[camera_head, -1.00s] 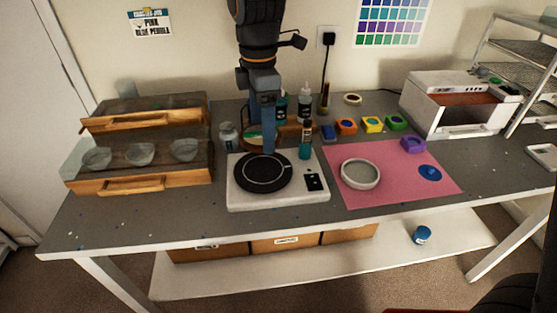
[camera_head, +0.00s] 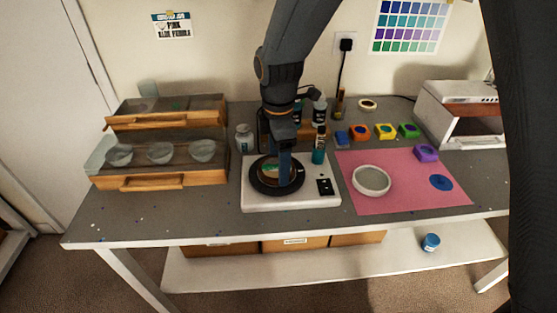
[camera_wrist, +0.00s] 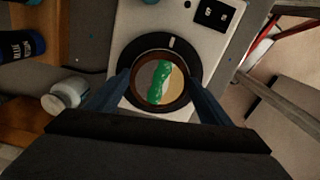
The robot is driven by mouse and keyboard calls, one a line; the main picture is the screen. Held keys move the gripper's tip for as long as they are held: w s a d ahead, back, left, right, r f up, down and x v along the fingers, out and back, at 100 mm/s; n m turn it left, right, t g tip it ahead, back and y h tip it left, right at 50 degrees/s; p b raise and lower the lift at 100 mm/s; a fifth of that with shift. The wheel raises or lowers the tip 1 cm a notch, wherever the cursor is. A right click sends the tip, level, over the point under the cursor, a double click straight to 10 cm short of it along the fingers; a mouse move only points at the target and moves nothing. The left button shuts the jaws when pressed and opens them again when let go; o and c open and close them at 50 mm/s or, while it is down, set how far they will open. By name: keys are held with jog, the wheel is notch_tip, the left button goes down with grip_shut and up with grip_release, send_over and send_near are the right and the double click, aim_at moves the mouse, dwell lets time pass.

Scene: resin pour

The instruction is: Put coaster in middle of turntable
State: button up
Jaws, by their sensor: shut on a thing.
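The turntable (camera_head: 247,192) is a white box with a round black platter (camera_head: 293,190) on the grey bench. The coaster is a round disc with a brown rim and a green and cream face. In the wrist view the coaster (camera_wrist: 158,83) shows over the middle of the black platter (camera_wrist: 148,50). My gripper (camera_head: 283,180) is shut on the coaster, with one blue finger at each side of it. In the head view my fingers hide part of the coaster (camera_head: 268,170). I cannot tell whether the coaster touches the platter or is just above it.
A pink mat (camera_head: 410,191) with a round white tray (camera_head: 371,180) lies right of the turntable. Small paint pots and bottles (camera_head: 319,145) stand behind. A wooden drawer rack (camera_head: 165,172) is at left. A white oven-like box (camera_head: 465,115) stands at right.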

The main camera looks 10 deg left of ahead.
jog(key=shift+f, duration=0.15)
jog(key=o, duration=1.1)
jog(key=shift+c, duration=0.2)
notch_tip(320, 180, up, 12)
jog(key=b, duration=0.3)
jog(key=shift+r, duration=0.2)
